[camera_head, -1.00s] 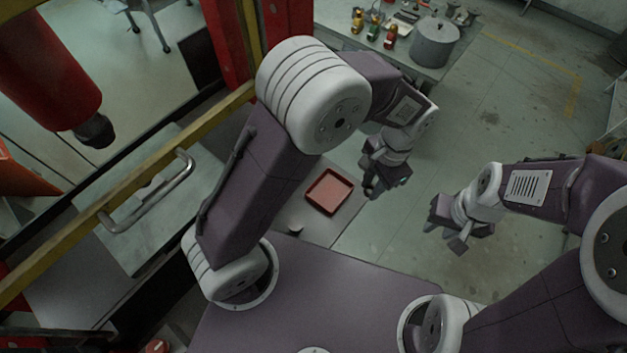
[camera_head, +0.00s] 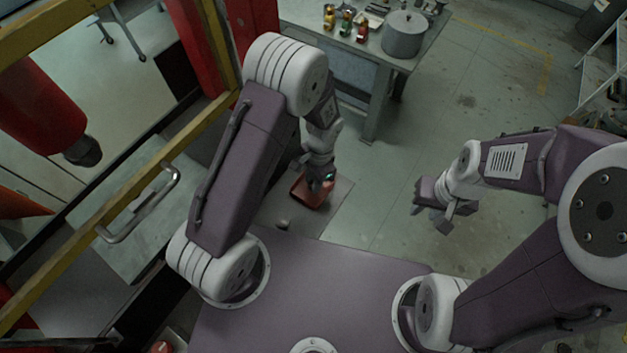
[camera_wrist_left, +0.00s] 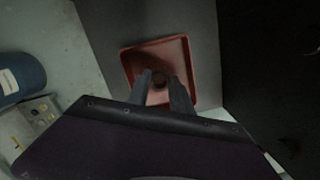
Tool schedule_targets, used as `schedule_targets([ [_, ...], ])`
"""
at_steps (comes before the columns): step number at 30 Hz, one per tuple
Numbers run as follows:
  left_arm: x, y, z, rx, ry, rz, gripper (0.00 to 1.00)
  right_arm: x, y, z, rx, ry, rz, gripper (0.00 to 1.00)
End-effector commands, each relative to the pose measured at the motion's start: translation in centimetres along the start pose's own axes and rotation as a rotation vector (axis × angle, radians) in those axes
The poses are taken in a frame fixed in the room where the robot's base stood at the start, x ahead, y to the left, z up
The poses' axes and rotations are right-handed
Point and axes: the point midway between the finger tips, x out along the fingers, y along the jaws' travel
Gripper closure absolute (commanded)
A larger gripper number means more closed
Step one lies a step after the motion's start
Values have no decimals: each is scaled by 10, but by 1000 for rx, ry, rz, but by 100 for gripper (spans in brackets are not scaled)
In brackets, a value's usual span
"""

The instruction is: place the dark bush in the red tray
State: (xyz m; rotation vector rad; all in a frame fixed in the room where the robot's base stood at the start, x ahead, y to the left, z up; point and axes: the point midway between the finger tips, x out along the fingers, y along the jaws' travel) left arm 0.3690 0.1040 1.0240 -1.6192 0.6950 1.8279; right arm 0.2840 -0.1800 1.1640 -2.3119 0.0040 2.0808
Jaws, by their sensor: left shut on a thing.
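The red tray (camera_head: 301,193) lies flat on a grey surface beside my base, and it fills the upper middle of the left wrist view (camera_wrist_left: 130,62). My left gripper (camera_head: 318,186) is over the tray and hides part of it. In the left wrist view the fingers (camera_wrist_left: 160,82) are shut on the small, round dark bush (camera_wrist_left: 159,78). The bush shows against the tray floor; its height above it is hard to judge. In the head view the bush is hidden. My right gripper (camera_head: 432,212) is empty, fingers apart, over the floor.
A small grey round piece (camera_head: 283,224) stands on the grey surface near the tray. A workbench (camera_head: 345,65) with a grey pot (camera_head: 404,34) and small coloured items is at the back. A yellow frame with a metal handle (camera_head: 145,205) stands at left.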

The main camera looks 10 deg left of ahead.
Motion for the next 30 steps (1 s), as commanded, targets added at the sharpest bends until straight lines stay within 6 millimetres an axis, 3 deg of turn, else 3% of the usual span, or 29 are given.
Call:
schedule_targets([
  [3, 11, 0, -1, 0, -1, 1, 100, -5, 0, -1, 0, 0, 0, 70],
  [13, 16, 0, -2, 0, 1, -1, 100, -1, 0, 0, 0, 0, 0, 70],
  [14, 15, 0, -2, 0, 1, -1, 68, -1, 0, 0, 0, 0, 0, 70],
  [15, 14, 0, -2, 0, 1, -1, 57, -2, 0, 0, 0, 0, 0, 70],
  [16, 14, 0, -2, 0, 1, -1, 52, -2, 0, 0, 0, 0, 0, 70],
  [25, 13, 0, -2, -1, 1, -1, 52, -3, 0, 0, 0, 0, 0, 70],
  [30, -2, -1, -4, 0, 5, -3, 52, 1, 0, 0, 0, 0, 0, 70],
])
